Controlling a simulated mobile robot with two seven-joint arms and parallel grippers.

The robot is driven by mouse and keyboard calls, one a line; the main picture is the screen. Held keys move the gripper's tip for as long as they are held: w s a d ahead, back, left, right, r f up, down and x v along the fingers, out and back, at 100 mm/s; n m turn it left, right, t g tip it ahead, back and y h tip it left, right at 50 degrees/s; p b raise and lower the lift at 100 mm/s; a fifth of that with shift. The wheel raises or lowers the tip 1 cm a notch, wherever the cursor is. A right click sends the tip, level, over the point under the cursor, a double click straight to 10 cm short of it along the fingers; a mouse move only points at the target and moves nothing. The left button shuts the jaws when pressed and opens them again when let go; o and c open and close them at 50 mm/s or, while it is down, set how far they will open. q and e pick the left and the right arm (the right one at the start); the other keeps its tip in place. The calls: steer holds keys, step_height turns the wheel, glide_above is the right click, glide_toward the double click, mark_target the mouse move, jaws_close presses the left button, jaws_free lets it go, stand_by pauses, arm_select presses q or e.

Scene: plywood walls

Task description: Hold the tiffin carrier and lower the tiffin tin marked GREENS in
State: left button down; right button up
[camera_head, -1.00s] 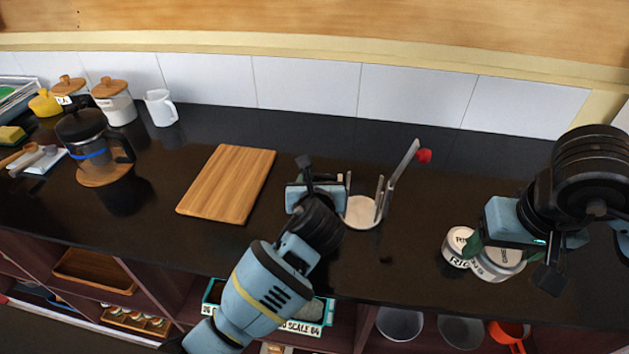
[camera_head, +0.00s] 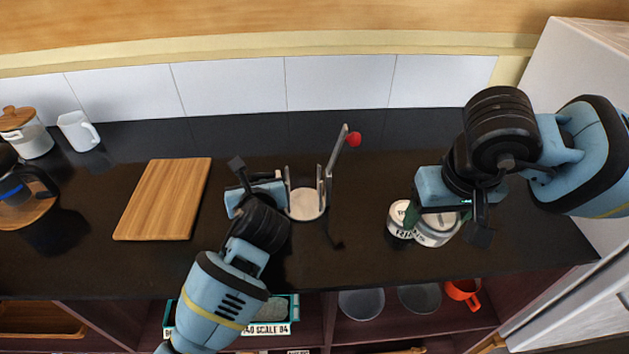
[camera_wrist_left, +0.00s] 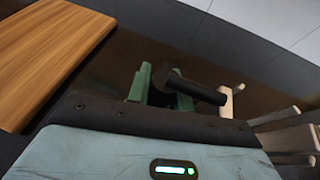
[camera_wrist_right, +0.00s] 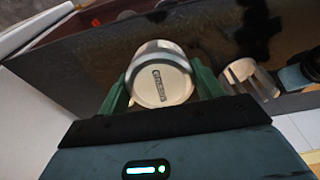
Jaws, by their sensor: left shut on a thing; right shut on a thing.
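The tiffin carrier (camera_head: 306,204) stands on the dark counter, an open frame with a pale round base and thin uprights. Its raised arm has a red knob. My left gripper (camera_head: 277,182) is at its left side. In the left wrist view the green fingers (camera_wrist_left: 158,85) are shut on the carrier's black side grip (camera_wrist_left: 195,88). My right gripper (camera_head: 440,207) is shut on a white round tin (camera_head: 435,234), right of the carrier. In the right wrist view the tin (camera_wrist_right: 160,80) sits between the green fingers; its lid label is upside down, apparently GREENS.
Another white tin (camera_head: 398,219), its lettering blurred, stands close to the left of the held tin. A wooden board (camera_head: 165,200) lies left of the carrier. A white cabinet (camera_head: 585,75) stands at right.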

steer(key=w+a+n+g, duration=0.2)
steer(key=w+a+n, duration=1.5)
steer(key=a, duration=0.3)
steer(key=shift+w+r+n, duration=0.25)
steer(key=shift+r+n, duration=0.2)
steer(key=shift+n, duration=0.05)
stand_by(0.7)
steer(key=shift+f, duration=0.1)
